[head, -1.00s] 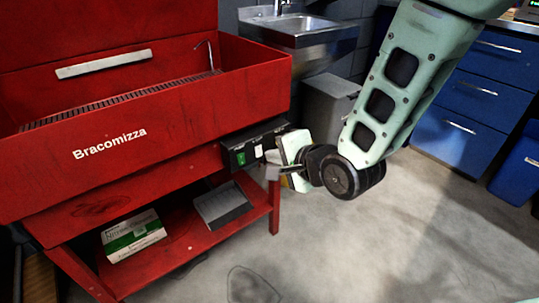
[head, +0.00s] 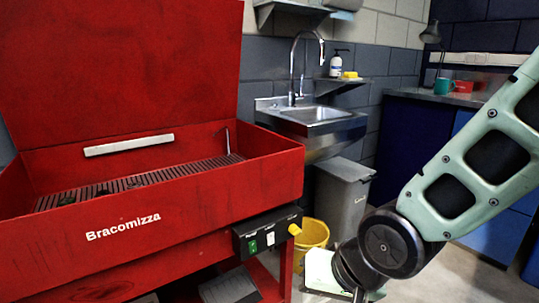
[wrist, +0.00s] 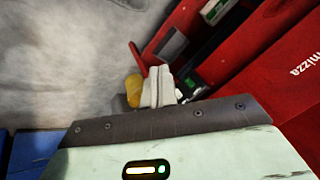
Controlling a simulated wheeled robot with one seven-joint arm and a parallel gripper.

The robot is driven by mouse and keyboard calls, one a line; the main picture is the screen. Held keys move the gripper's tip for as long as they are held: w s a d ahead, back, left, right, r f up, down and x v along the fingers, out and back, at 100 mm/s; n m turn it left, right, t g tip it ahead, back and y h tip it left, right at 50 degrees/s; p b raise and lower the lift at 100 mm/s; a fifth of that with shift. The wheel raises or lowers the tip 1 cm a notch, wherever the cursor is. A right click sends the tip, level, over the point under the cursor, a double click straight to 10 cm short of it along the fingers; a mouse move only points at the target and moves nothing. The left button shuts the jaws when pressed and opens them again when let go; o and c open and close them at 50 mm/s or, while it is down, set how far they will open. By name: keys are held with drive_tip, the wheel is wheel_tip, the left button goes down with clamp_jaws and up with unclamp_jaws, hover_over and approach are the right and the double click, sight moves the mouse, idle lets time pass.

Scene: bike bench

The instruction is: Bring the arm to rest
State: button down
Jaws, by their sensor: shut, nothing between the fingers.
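My arm comes in from the right of the head view, with its round dark joint near the bottom edge. My gripper's pale body (head: 324,271) is low in the head view, to the right of the red parts washer (head: 190,222) and apart from it in the picture. The fingertips are not clear there. In the wrist view, my gripper (wrist: 158,74) has its two pale fingers together with nothing held, over grey floor and next to the washer's red edge.
A yellow bucket (head: 312,236) and grey bin (head: 343,196) stand behind my gripper. A steel sink (head: 318,120) is on the back wall. The black control box (head: 266,232) juts from the washer's front. Blue cabinets (head: 410,150) are at the right.

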drive_tip(key=s+d+r+n+g+h, duration=0.2)
drive_tip(key=s+d+n, duration=0.15)
drive_tip(key=s, duration=0.25)
drive_tip(key=s+d+r+n+g+h, duration=0.1)
drive_tip(key=s+d+n+g, duration=0.15)
drive_tip(key=s+n, duration=0.3)
wheel_tip(320, 180, up, 25)
drive_tip(key=m+p, duration=0.1)
drive_tip(key=p, duration=2.4)
drive_tip(key=shift+s+d, duration=0.3)
drive_tip(key=shift+s, duration=0.1)
